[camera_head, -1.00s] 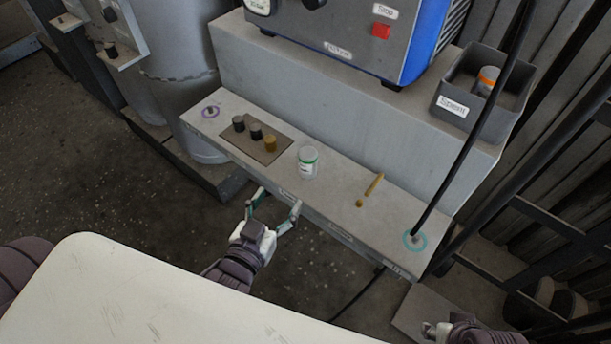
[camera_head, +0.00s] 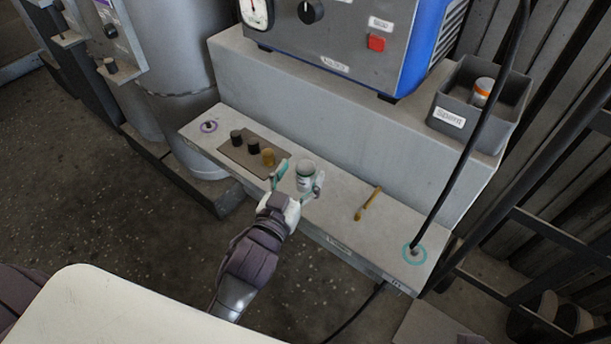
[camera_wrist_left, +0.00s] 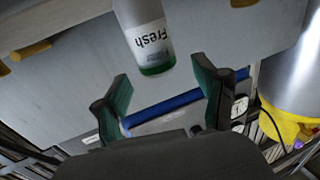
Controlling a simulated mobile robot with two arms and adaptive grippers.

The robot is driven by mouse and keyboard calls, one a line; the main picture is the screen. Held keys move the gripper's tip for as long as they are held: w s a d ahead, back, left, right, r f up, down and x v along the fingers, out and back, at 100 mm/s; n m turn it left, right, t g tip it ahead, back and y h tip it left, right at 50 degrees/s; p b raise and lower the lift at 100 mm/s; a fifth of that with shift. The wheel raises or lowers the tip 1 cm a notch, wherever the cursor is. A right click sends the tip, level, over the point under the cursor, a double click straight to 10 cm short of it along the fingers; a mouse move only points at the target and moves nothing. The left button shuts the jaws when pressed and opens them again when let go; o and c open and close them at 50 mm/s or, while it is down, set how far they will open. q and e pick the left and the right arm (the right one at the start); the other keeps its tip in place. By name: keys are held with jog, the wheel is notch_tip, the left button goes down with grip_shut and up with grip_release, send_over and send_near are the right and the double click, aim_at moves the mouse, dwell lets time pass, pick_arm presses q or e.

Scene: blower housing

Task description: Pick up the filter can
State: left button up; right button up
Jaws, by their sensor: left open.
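The filter can (camera_head: 305,174) is a small pale can with a green band. It stands upright on the front ledge (camera_head: 338,205). In the left wrist view the can (camera_wrist_left: 146,42) shows a white label reading "Fresh", upside down, and its green end faces the gripper. My left gripper (camera_head: 299,181) is open and empty at the near side of the can, with one fingertip to each side. In the left wrist view the open fingers (camera_wrist_left: 165,92) lie just short of the can, and I see no contact. My right gripper is not in view.
Left of the can, a mat (camera_head: 232,153) holds black and ochre knobs. A cable (camera_head: 455,150) runs down to a teal ring. A grey bin (camera_head: 447,117) holds an orange-banded can (camera_head: 483,90). The blower unit (camera_head: 335,35) stands behind.

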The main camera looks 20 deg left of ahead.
aim_at(306, 165)
pick_arm(q)
jog(key=shift+w+d+f, duration=0.1)
jog(key=shift+w+d, duration=0.05)
jog(key=shift+w, duration=1.4)
grip_shut()
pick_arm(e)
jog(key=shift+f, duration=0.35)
pick_arm(q)
jog(key=shift+r, duration=0.45)
notch_tip(306, 165, up, 2)
jog(key=shift+r+p, duration=0.1)
jog(key=shift+p, duration=0.5)
jog(key=shift+r+p, duration=0.35)
jog(key=shift+r, duration=0.55)
notch_tip(306, 165, up, 4)
jog(key=shift+r+p, duration=0.2)
jog(key=shift+p, duration=0.6)
jog(key=shift+r, duration=0.4)
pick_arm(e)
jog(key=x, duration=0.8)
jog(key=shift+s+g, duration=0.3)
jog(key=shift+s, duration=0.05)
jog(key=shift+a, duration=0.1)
